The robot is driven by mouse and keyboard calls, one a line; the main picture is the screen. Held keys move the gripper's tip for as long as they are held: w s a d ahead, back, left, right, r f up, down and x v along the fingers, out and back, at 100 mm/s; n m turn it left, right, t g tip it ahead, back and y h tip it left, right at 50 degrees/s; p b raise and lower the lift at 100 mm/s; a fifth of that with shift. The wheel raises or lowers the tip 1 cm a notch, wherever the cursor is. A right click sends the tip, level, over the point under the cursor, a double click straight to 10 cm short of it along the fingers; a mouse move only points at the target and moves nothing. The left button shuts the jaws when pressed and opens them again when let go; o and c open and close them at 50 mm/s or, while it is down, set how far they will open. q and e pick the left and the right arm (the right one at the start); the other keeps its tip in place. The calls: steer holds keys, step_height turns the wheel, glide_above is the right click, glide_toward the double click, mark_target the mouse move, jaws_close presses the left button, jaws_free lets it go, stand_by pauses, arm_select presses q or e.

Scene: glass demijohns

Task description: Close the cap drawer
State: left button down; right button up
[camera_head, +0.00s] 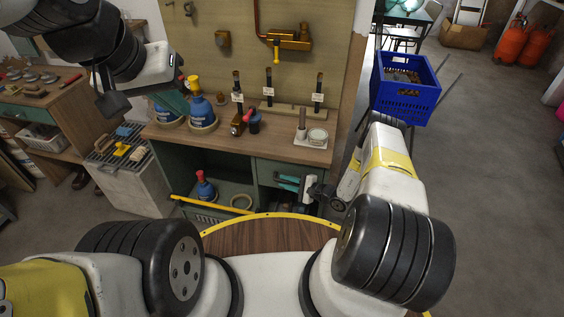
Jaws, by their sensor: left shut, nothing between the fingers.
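The workbench (235,150) has a green drawer-like front (266,168) under its top at the right. I cannot tell how far it stands out, as my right gripper covers part of it. My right gripper (283,182) is in front of this part, its two teal fingers pointing left with a gap between them. Contact cannot be told. My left gripper (181,104) is shut and empty above the left end of the bench top, beside the blue-labelled demijohns (202,112). No caps can be made out.
A blue crate (405,90) stands right of the bench. A red-capped bottle (205,188) sits on the lower shelf. A side bench (40,95) is at the left.

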steer(key=shift+o, duration=1.1)
steer(key=v, duration=0.7)
steer(key=shift+s+d, duration=0.25)
steer(key=shift+d, duration=0.05)
steer(key=shift+d, duration=0.1)
